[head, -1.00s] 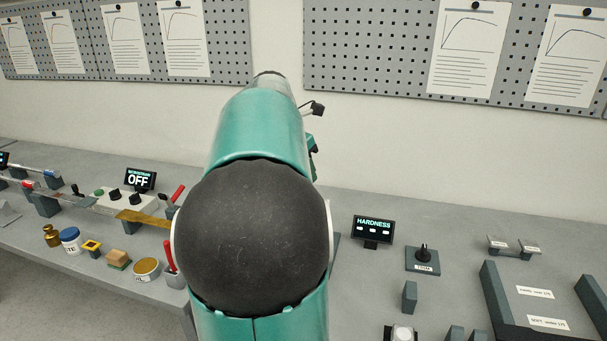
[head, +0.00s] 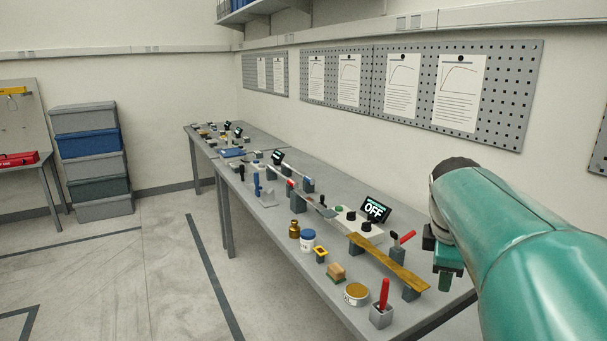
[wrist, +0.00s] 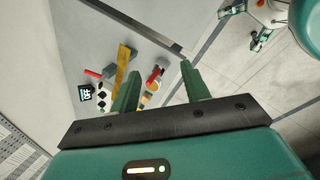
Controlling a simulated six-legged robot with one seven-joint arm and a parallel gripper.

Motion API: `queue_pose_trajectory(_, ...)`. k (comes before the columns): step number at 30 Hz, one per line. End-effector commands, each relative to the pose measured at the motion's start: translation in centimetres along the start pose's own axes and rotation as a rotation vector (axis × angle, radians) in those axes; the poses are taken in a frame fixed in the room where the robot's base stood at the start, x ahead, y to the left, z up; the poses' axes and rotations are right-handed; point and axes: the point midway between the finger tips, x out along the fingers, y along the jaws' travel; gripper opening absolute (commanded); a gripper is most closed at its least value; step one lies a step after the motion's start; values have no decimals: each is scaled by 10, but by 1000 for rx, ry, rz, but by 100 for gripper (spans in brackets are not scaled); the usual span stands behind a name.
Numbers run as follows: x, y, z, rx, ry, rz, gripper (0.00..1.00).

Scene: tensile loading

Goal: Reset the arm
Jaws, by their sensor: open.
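My arm shows in teal at the right of the head view, raised beside the bench. My gripper (wrist: 158,88) is at its end in the wrist view, with two green fingers spread apart and nothing between them. In the head view the gripper (head: 445,275) is partly hidden by the arm. It hangs above the bench's right end, apart from the tools there.
The long grey bench (head: 345,310) carries a brass strip (head: 385,262) on supports, a display reading OFF (head: 375,208), a red-handled tool (head: 384,295), a round tin (head: 356,294) and a blue-lidded jar (head: 307,240). Stacked bins (head: 90,160) stand far left. The floor between is open.

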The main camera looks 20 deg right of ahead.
Motion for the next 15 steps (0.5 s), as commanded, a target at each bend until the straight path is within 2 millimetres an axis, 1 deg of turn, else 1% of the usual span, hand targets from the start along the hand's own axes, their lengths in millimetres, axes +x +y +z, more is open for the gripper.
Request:
queue_pose_trajectory(1,-7,-20,-29,51,48,15,46)
queue_pose_trajectory(2,-9,-31,-44,92,73,18,46)
queue_pose_trajectory(3,-13,-47,-62,147,108,21,46)
queue_pose_trajectory(5,-17,-73,-88,229,159,17,46)
queue_pose_trajectory(6,-20,-90,-103,283,193,11,46)
queue_pose_trajectory(8,-24,-118,-123,366,242,-7,46)
queue_pose_trajectory(9,-26,-137,-135,420,273,-22,46)
queue_pose_trajectory(10,-27,-152,-143,461,295,-36,46)
queue_pose_trajectory(11,-28,-166,-150,501,315,-50,46)
queue_pose_trajectory(12,-28,-185,-158,553,340,-71,46)
queue_pose_trajectory(15,-28,-223,-171,665,386,-125,46)
